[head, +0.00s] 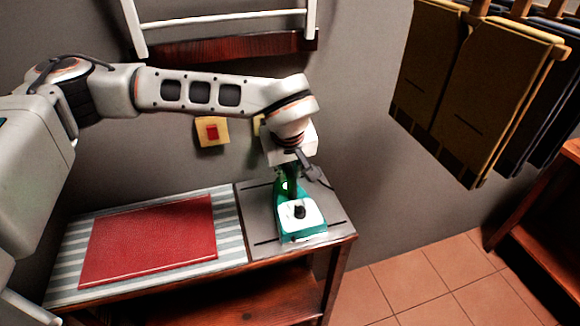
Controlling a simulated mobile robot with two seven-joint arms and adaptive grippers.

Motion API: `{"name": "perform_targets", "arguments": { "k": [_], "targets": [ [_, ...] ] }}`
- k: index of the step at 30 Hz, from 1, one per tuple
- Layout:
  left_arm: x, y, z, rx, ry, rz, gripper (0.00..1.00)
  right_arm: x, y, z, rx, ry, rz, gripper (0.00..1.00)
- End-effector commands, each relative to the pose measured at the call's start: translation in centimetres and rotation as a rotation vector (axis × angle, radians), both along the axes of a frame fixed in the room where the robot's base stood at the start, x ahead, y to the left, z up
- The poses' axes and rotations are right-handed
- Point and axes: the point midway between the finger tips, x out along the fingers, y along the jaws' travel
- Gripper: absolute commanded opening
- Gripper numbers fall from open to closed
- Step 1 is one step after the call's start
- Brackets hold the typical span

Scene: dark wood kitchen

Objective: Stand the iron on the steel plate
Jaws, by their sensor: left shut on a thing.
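The iron (301,219) is teal green and white with a dark dial, and it is at the steel plate (262,241) on the right end of the table. The grey plate has dark lines along it. My left gripper (292,183) comes down from above and is shut on the iron at its far, upper part. The fingers and the iron's handle are partly hidden by the wrist and each other. I cannot tell whether the iron's base touches the plate. My right gripper is not in view.
A red folded cloth or board (150,240) lies on a striped ironing surface (70,268) left of the plate. A white rack on a dark wood shelf (235,45) is on the wall above. Brown garments (480,90) hang at the upper right. Tiled floor (430,285) is clear at the right.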

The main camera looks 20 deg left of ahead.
Motion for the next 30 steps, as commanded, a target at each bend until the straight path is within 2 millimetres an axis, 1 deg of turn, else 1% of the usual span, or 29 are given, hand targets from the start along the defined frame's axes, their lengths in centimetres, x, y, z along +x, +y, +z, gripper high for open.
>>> {"name": "perform_targets", "arguments": {
  "k": [1, 9, 10, 12, 23, 26, 30],
  "targets": [
    [0.1, -0.1, 0.3, -0.002, -0.006, -0.001, 0.0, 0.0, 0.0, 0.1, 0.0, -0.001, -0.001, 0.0],
    [0.1, -0.1, 0.1, -0.001, -0.005, -0.001, 0.0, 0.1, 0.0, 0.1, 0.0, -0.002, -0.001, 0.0],
    [0.0, 0.0, -0.2, 0.001, 0.001, -0.001, 0.19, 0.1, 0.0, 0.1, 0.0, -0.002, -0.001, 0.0],
    [0.0, 0.0, -0.2, 0.001, 0.001, -0.001, 0.33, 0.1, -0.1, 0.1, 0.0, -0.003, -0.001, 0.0],
    [0.0, 0.0, 0.0, 0.0, 0.0, -0.001, 0.33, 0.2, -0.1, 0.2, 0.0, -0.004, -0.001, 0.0],
    [-0.2, -0.1, 0.8, 0.0, -0.003, -0.003, 0.33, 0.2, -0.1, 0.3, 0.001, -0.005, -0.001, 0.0],
    [-1.0, -0.3, 2.9, 0.001, -0.006, -0.002, 0.33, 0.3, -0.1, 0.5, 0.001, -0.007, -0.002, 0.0]
  ]
}}
